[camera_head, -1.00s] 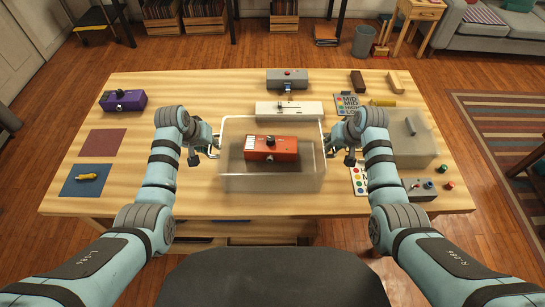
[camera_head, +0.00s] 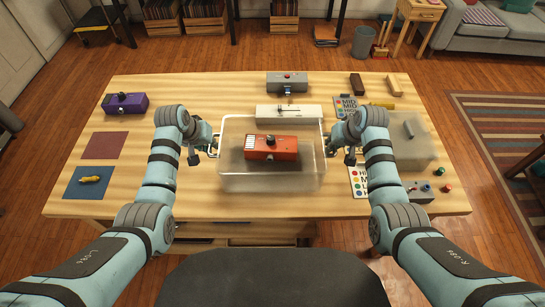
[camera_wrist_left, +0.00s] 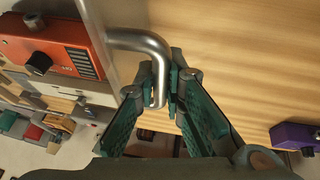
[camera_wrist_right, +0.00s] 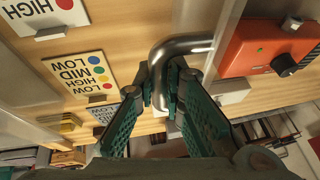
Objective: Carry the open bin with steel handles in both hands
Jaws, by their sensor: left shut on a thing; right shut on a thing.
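The open bin (camera_head: 235,178) is clear, with an orange box with a black knob (camera_head: 285,148) inside it. It is between my two grippers over the middle of the wooden table. My left gripper (camera_head: 212,147) is shut on the bin's left steel handle, which shows in the left wrist view (camera_wrist_left: 140,40). My right gripper (camera_head: 333,146) is shut on the right steel handle, which shows in the right wrist view (camera_wrist_right: 185,44). The bin looks level. I cannot tell how far its base is above the table.
A white device (camera_head: 290,112) and a grey box (camera_head: 287,81) stand behind the bin. A purple box (camera_head: 125,104), a maroon mat (camera_head: 104,146) and a blue mat (camera_head: 75,187) lie left.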

